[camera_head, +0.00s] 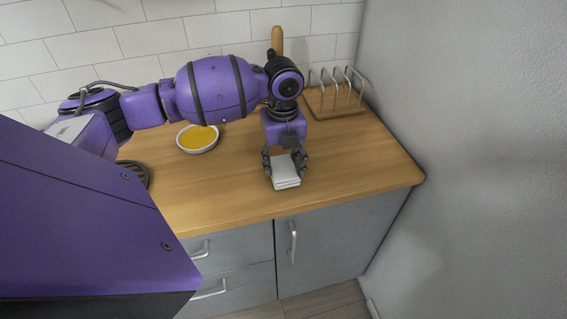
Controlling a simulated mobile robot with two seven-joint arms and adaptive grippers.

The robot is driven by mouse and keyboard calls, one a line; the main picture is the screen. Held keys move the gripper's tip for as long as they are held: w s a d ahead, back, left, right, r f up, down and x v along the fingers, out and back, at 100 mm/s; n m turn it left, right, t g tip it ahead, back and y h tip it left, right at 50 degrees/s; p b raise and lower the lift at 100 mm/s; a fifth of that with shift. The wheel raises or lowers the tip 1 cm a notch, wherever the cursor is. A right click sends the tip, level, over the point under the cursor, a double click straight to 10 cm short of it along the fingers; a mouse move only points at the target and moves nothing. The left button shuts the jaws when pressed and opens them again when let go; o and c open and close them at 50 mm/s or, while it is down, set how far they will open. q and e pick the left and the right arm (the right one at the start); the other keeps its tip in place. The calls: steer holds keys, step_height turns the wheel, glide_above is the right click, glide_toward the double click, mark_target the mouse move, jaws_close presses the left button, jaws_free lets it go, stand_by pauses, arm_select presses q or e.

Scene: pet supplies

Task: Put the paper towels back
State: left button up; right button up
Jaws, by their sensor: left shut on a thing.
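A small white folded stack (286,174), which looks like the paper towels, is at the middle of the wooden counter near its front edge. My left gripper (285,165) points down from above with its fingers on either side of the stack, shut on it. I cannot tell whether the stack rests on the counter or is held just above it. A wooden rack with metal wire loops (338,100) stands at the back right of the counter. A wooden upright (277,40) shows behind my left wrist, its lower part hidden. My right gripper is not in view.
A white bowl with yellow contents (197,139) stands left of the gripper. A dark round ridged object (136,175) is partly hidden by my body. A grey wall (460,150) bounds the counter (365,160) on the right. The counter right of the gripper is clear.

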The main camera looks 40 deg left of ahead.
mark_target(283, 167)
arm_select(q)
steer(key=o, duration=1)
steer(key=shift+f, duration=0.1)
step_height(283, 167, up, 12)
stand_by(0.4)
